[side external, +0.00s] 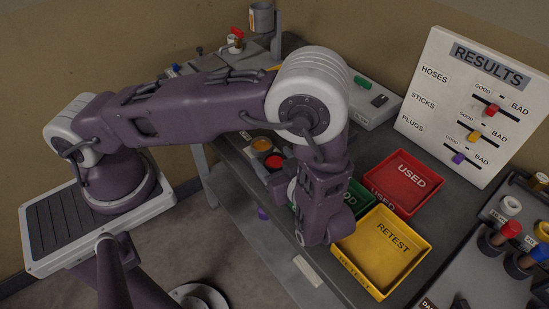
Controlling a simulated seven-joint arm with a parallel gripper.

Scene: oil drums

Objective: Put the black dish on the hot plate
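My purple arm reaches over the bench, and my gripper (322,238) points down beside the yellow tray. Its fingers are not visible, so its opening and anything in it cannot be made out. Two small round dishes lie left of the arm, one with orange contents (262,145) and one with red contents (273,161). I cannot tell whether either is the black dish. A pale flat box (372,115) with a green item and a dark rectangle on top stands behind the arm. I cannot tell whether it is the hot plate. My arm hides part of the bench.
A red USED tray (411,176) and a yellow RETEST tray (390,238) stand right of my gripper, with a green tray (356,190) partly hidden. A white RESULTS board (470,105) rises behind. Red and blue capped items (508,230) stand in a rack at right.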

